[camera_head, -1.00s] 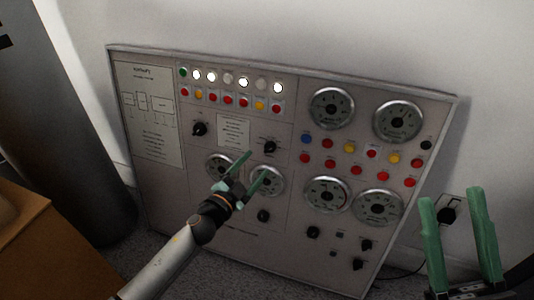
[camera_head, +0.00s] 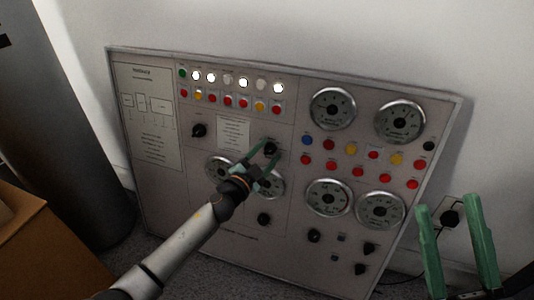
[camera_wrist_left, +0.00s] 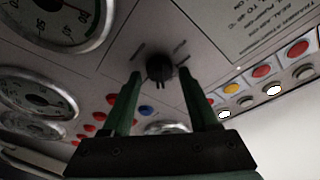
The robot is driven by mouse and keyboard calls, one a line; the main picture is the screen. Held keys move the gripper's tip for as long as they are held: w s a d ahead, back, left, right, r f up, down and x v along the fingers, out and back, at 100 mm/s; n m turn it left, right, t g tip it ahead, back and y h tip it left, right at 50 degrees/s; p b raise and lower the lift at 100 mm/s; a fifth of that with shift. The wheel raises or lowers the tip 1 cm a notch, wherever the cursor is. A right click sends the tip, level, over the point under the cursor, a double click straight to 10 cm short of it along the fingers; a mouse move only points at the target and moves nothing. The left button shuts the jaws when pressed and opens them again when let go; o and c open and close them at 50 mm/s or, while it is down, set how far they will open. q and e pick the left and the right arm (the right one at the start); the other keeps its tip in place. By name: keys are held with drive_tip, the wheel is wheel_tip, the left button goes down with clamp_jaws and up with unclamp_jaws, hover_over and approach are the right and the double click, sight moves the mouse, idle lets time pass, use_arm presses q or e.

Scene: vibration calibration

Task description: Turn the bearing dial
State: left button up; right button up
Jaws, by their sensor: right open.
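A grey control panel (camera_head: 240,238) leans against the wall with black rotary knobs, round gauges and coloured buttons. A black knob (camera_head: 270,147) right of the small text sheet also shows in the left wrist view (camera_wrist_left: 159,68); its label is too small to read, so I cannot confirm it is the bearing dial. My left gripper (camera_head: 269,150) is open, with one green finger on each side of this knob; in the left wrist view the fingers (camera_wrist_left: 160,77) look apart from it. My right gripper (camera_head: 447,203) is open and empty at the lower right, away from the panel.
Other knobs (camera_head: 199,130) and gauges (camera_head: 332,109) surround the spot. A wall socket (camera_head: 450,217) is behind my right gripper. A dark cylinder (camera_head: 65,130) and an orange-brown box (camera_head: 40,250) stand at the left.

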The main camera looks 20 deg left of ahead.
use_arm(q)
clamp_jaws()
use_arm(e)
drive_tip(key=shift+r, duration=0.1)
idle(0.3)
use_arm(q)
drive_tip(key=shift+r+m+g+h+p, duration=0.2)
drive_tip(key=shift+m+g+h+p, duration=0.1)
drive_tip(key=shift+m+p, duration=0.85)
drive_tip(key=m+g+p, duration=0.1)
drive_tip(key=m+p, duration=0.2)
drive_tip(key=shift+m, duration=0.35)
drive_tip(key=shift+m+p, duration=0.7)
drive_tip(key=shift+f+m+g+p, duration=0.15)
drive_tip(key=shift+m+g+p, duration=0.35)
drive_tip(key=shift+m+p, duration=0.55)
use_arm(e)
wheel_tip(320, 180, up, 9)
drive_tip(key=n, duration=0.1)
drive_tip(key=shift+s+d, duration=0.2)
drive_tip(key=shift+d, duration=0.25)
drive_tip(key=shift+t, duration=0.3)
